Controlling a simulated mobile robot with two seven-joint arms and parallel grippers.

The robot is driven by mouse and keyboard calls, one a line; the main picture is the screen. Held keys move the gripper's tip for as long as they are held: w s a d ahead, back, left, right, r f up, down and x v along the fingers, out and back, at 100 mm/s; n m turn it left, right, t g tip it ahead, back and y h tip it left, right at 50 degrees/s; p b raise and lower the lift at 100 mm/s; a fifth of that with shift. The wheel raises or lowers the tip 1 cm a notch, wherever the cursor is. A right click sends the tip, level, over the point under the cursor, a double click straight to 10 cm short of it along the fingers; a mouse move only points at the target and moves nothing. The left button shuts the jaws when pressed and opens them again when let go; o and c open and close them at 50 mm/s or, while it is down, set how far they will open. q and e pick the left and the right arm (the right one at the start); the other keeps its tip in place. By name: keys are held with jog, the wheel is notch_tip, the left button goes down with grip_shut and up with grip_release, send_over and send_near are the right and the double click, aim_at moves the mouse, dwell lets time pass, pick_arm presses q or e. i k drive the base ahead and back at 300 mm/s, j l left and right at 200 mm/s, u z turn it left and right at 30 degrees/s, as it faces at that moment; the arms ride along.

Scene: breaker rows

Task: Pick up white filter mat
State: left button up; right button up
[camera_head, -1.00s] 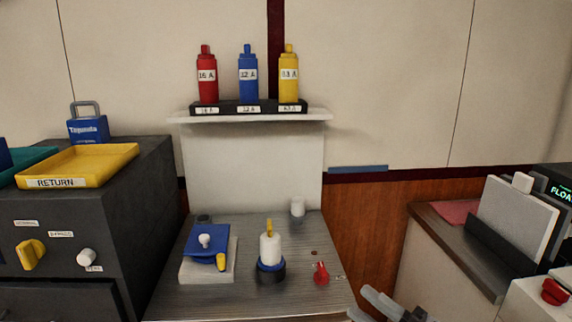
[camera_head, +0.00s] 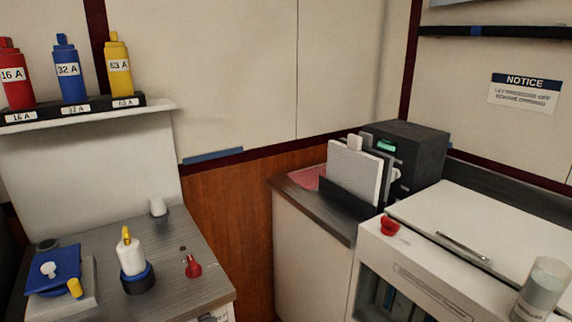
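The white filter mat (camera_head: 351,175) stands upright, slightly tilted, in a dark rack (camera_head: 346,198) on the right-hand counter, with a small white tab (camera_head: 355,142) on its top edge. A grey mat (camera_head: 380,148) stands close behind it and is partly hidden by it. Neither of my grippers can be made out in the current view.
A black box with a green display (camera_head: 408,155) stands behind the rack. A white cabinet (camera_head: 480,235) with a red knob (camera_head: 389,225) and a clear jar (camera_head: 541,288) is at the right. The left counter (camera_head: 190,245) holds a white bottle (camera_head: 131,257) and a blue device (camera_head: 54,269).

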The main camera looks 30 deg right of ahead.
aim_at(359, 173)
jog(key=z, duration=1.25)
